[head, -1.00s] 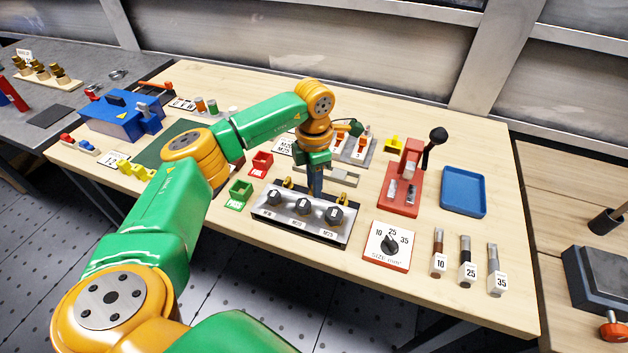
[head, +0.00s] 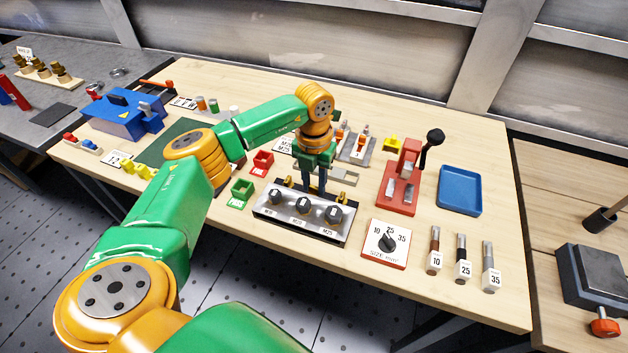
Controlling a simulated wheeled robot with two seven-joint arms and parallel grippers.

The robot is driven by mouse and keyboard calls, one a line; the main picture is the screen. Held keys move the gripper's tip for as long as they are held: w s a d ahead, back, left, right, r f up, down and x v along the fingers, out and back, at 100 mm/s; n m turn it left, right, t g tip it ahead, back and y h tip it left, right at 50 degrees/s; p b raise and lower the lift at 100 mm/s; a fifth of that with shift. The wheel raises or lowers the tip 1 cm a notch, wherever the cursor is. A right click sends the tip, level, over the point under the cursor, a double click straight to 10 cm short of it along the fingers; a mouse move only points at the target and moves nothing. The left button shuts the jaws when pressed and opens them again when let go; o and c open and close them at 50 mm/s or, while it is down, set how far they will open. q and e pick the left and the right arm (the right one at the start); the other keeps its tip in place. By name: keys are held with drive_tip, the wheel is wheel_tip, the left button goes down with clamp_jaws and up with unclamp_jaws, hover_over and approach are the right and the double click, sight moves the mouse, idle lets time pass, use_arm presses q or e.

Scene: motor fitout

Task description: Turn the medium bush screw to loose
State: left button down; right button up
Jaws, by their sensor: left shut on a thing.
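A grey panel with a black front (head: 272,223) carries three black round bushes labelled M16, M20 and M25. The medium bush (head: 303,206) is the middle one, labelled M20. Small yellow screws stand behind the left bush (head: 289,181) and the right bush (head: 335,189). My left gripper (head: 314,190) points straight down just behind the medium bush, with both fingers seen side by side. It is shut on what appears to be the medium bush screw, which its fingers hide. My right gripper is not in view.

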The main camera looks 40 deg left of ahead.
sight(314, 187)
use_arm(q)
drive_tip(key=shift+n, duration=0.4)
drive_tip(key=c, duration=0.6)
unclamp_jaws()
wheel_tip(314, 187, up, 7)
drive_tip(key=shift+r+b, duration=0.1)
drive_tip(key=shift+b, duration=0.5)
